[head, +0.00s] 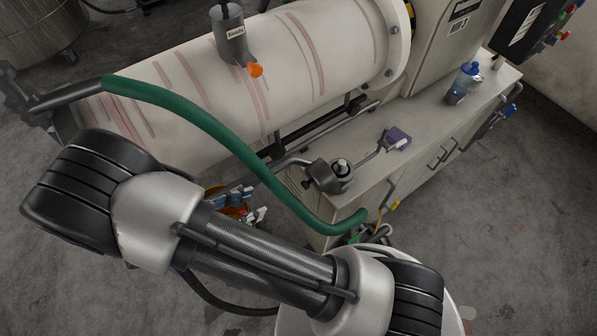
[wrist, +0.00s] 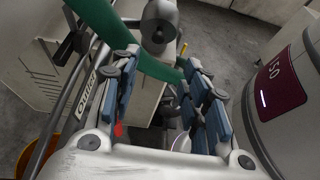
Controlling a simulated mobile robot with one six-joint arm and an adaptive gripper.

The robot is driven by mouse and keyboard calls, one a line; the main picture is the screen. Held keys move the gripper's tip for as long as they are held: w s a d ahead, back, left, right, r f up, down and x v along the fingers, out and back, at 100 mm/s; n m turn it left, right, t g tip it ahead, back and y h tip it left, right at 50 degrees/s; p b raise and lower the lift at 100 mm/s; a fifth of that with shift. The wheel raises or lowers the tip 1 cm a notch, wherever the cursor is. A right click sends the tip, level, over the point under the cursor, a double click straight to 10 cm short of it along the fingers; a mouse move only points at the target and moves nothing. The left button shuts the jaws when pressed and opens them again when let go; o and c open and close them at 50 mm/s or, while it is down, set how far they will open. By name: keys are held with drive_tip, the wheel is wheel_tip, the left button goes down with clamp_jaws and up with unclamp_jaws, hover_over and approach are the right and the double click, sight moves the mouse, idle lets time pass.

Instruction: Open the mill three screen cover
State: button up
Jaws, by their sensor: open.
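A mill with a long white drum (head: 290,55), streaked with red, lies across the top of the head view. I cannot make out a number or a part marked as the screen cover. A grey fitting (head: 332,176) with a round top and a lever sits at the near end of the bench, below the drum. A similar grey round part (wrist: 158,25) shows beyond my fingers in the wrist view. My gripper (wrist: 160,65) is open, its blue-padded fingers apart with nothing seen held. In the head view my arm mostly hides it.
A green hose (head: 215,130) arches from the drum's left end to the bench; it crosses beyond my fingers in the wrist view (wrist: 108,25). A pale cylinder with a dark red label (wrist: 280,80) stands close right. Floor right is clear.

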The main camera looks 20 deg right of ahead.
drive_tip(key=b, duration=0.1)
approach(316, 179)
drive_tip(key=w+d+f, duration=0.3)
drive_tip(key=d+f, duration=0.2)
drive_tip(key=f, duration=0.1)
drive_tip(key=shift+a+f, duration=0.2)
drive_tip(key=shift+f, duration=0.05)
drive_tip(key=shift+c, duration=0.4)
clamp_jaws()
